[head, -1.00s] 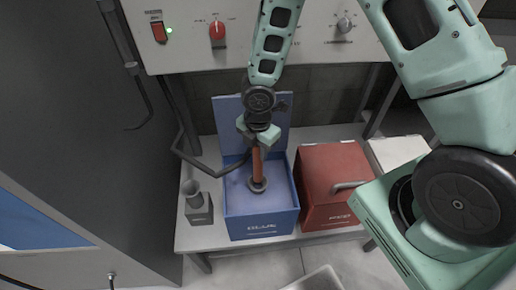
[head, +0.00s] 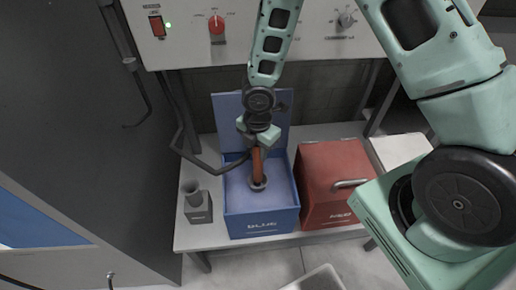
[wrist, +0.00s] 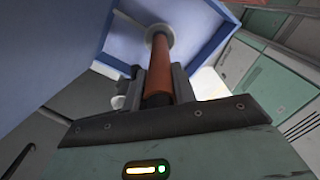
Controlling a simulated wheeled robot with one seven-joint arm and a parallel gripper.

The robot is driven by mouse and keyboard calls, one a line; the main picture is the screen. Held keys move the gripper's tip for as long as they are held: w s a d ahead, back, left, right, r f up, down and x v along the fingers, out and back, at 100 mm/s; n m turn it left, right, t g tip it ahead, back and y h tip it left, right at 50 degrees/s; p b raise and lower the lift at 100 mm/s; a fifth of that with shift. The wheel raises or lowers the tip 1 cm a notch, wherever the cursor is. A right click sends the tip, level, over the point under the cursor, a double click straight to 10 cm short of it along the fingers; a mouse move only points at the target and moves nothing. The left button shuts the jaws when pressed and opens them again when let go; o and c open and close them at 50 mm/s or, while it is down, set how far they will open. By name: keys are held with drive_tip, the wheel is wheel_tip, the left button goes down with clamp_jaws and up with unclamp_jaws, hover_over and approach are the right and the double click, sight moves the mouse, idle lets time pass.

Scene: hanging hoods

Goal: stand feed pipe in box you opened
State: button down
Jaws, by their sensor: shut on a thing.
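The feed pipe (head: 257,166) is an orange-brown rod with a grey flange at its lower end. My gripper (head: 258,140) is shut on its upper part and holds it about upright inside the open blue box (head: 262,228). The box's lid stands raised at the back. In the wrist view the pipe (wrist: 152,70) runs from between my fingers (wrist: 158,88) to the pale flange, which is at or close to the box floor; I cannot tell if it touches.
A closed red box (head: 336,196) with a handle stands right of the blue box, and a white box (head: 398,150) beyond it. A grey block with a cup-like top (head: 197,203) stands to the left. A control panel (head: 215,55) hangs above the bench.

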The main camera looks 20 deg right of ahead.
sight(258, 171)
drive_tip(key=shift+f+b, duration=1.6)
drive_tip(key=shift+f, duration=0.55)
drive_tip(key=shift+f+b, duration=2.85)
drive_tip(key=shift+f, duration=0.4)
drive_tip(key=c, duration=1.1)
unclamp_jaws()
drive_tip(key=shift+o, duration=0.2)
wheel_tip(258, 171, up, 18)
drive_tip(key=shift+f+p, duration=0.25)
drive_tip(key=shift+p, duration=1)
